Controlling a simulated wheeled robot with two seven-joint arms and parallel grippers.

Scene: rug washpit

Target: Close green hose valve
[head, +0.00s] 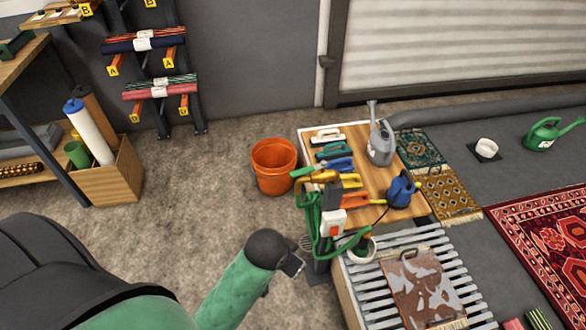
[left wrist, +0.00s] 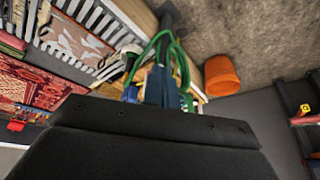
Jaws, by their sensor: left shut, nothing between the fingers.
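A green hose (head: 312,215) hangs in loops on a post beside the wooden table. A yellow fitting (head: 325,177) tops the post, with a small green piece (head: 301,172) at its left end. This may be the green valve handle, but its exact position is too small to tell. In the left wrist view the green hose (left wrist: 181,62) loops just beyond the fingers. My left gripper (head: 293,266) is shut and empty, left of and nearer than the post, apart from the fitting in the head view. My right gripper is out of view.
An orange bucket (head: 273,166) stands behind the post. The wooden table (head: 355,135) holds brushes, a grey watering can (head: 380,140) and a blue sprayer (head: 401,188). A slatted rack (head: 385,317) stands at front right. The floor left of the post is clear.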

